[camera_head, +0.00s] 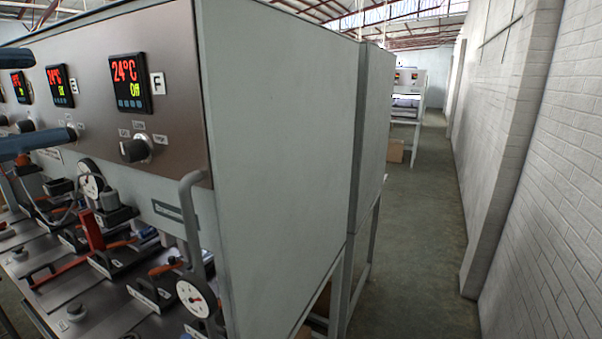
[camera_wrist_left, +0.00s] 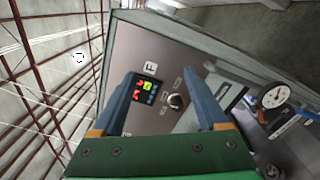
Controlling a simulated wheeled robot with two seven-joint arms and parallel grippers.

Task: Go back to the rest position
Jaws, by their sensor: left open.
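My left gripper (camera_head: 51,95) comes in from the left edge in the head view, in front of the press's control panel. Its two blue fingers are apart with nothing between them. In the left wrist view the open gripper (camera_wrist_left: 160,75) points at the panel. The black knob under F (camera_head: 134,150) appears between the fingers in that view (camera_wrist_left: 174,101), with no contact visible. The display F (camera_head: 130,82) reads 24°C and Off, and it also shows in the left wrist view (camera_wrist_left: 146,91). My right gripper is in neither view.
The grey press cabinet (camera_head: 285,150) fills the middle of the head view. Pressure gauges (camera_head: 197,298) and clamp handles stand below the panel. A clear floor aisle (camera_head: 425,220) runs between the cabinet and a white brick wall (camera_head: 555,190). Another machine (camera_head: 405,105) stands farther back.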

